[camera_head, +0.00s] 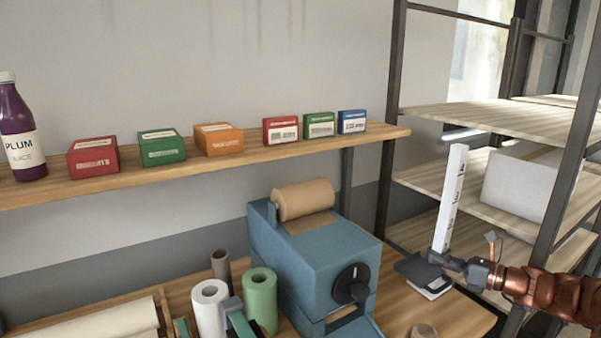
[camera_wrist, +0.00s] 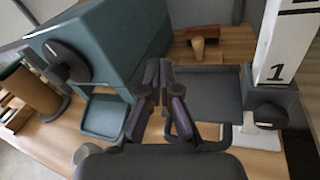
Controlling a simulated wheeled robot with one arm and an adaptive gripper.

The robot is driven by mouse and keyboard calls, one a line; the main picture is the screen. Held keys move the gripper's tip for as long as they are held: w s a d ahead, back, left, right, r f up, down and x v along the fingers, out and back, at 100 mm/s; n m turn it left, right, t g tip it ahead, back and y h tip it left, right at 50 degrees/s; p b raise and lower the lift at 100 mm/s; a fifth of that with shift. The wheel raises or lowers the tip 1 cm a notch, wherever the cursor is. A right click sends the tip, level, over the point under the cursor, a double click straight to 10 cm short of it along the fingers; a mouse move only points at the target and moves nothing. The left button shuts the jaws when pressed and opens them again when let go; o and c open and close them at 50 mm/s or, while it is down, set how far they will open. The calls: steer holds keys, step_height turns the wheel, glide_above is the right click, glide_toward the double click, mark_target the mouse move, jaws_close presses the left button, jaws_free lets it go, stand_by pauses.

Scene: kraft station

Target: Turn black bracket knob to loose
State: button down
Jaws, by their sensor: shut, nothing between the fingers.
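In the wrist view a black knob (camera_wrist: 268,117) sits at the foot of the post (camera_wrist: 287,48), beside a dark tray-like plate (camera_wrist: 207,95). I cannot read its setting. My gripper (camera_wrist: 159,82) is shut and empty. In the wrist view its fingertips are left of the knob and apart from it. In the head view my gripper (camera_head: 442,259) is by the post's foot, and the knob is not clearly distinguishable there.
A blue-grey paper dispenser (camera_head: 300,250) with a large black dial (camera_head: 350,284) stands left of the post. Rolls, including a green one (camera_head: 260,302), are farther left. A rack (camera_head: 480,120) stands behind at right.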

steer(key=d+f+m+t+h, duration=0.45)
steer(key=d+m, duration=0.25)
steer(key=d, duration=0.8)
steer(key=x, duration=0.7)
steer(key=shift+f+y+b, duration=0.3)
steer(key=shift+y+b, duration=0.05)
steer(key=shift+b, duration=0.05)
steer(key=shift+a+f, duration=0.1)
steer(key=shift+s+a+r+p, duration=0.3)
steer(key=shift+a+p, duration=0.15)
steer(key=shift+p, duration=0.4)
steer(key=p, duration=0.3)
glide_toward(449, 252)
steer(key=shift+s+d+r, duration=0.1)
steer(key=shift+d+r, duration=0.25)
steer(key=shift+r, duration=0.2)
